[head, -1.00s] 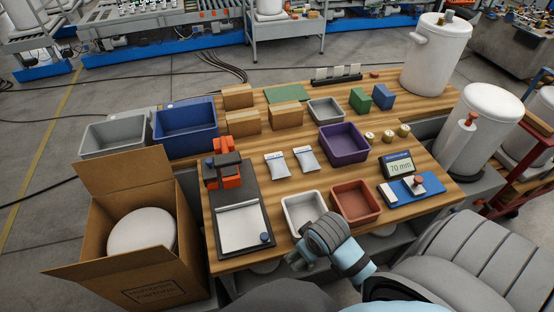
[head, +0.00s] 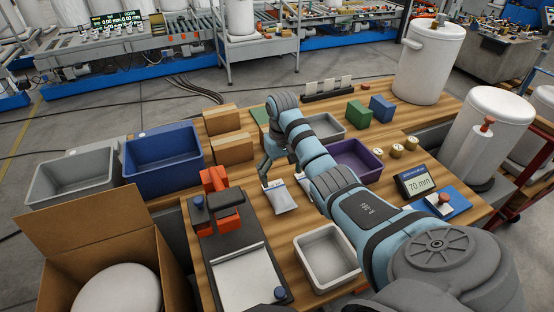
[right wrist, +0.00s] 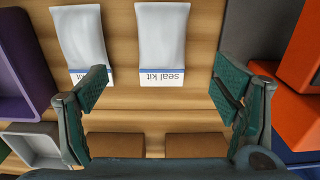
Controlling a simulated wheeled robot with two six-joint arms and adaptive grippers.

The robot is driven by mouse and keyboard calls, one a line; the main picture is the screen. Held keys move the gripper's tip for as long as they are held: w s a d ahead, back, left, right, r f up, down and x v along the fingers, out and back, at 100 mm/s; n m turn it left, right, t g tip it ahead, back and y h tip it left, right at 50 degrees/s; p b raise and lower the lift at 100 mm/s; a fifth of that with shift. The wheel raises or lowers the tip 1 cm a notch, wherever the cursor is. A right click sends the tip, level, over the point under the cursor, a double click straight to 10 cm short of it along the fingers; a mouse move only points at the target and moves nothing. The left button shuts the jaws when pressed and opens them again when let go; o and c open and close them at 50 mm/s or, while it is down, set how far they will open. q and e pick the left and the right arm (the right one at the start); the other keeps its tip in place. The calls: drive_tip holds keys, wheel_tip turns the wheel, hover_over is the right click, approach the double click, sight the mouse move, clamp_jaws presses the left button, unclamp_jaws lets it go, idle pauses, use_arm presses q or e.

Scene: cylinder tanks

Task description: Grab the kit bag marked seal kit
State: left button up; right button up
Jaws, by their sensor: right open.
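The kit bag marked seal kit (right wrist: 162,40) is a white pouch lying flat on the wooden table, its label upside down in the right wrist view. In the head view it is the left pouch (head: 282,199). A second white pouch (right wrist: 80,40) lies beside it; its label is partly hidden by a finger, and my arm covers most of it in the head view. My right gripper (right wrist: 163,88) is open and empty, its fingers spread on either side of the seal kit bag's label end. In the head view the right gripper (head: 280,176) is over the pouches' far end.
An orange and black device (head: 222,205) stands left of the pouches. A purple bin (head: 357,160) and a white bin (head: 327,257) are to the right and front. Cardboard boxes (head: 232,150) stand behind. My right arm crosses the table.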

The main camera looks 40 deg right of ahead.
sight(281, 196)
drive_tip(key=f, duration=0.3)
drive_tip(key=shift+s+f, duration=0.1)
drive_tip(key=shift+s, duration=0.2)
drive_tip(key=f, duration=0.2)
drive_tip(key=f+b, duration=0.1)
drive_tip(key=f, duration=0.3)
drive_tip(key=shift+a+b, duration=0.25)
drive_tip(key=shift+b, duration=0.1)
use_arm(q)
drive_tip(key=shift+s+f, duration=0.1)
drive_tip(key=shift+f, duration=0.85)
use_arm(e)
drive_tip(key=shift+r, duration=0.15)
drive_tip(key=shift+c, duration=0.6)
drive_tip(key=c, duration=1.1)
drive_tip(key=shift+c, duration=0.2)
use_arm(q)
drive_tip(key=shift+r, duration=0.1)
use_arm(e)
drive_tip(key=shift+r, duration=0.15)
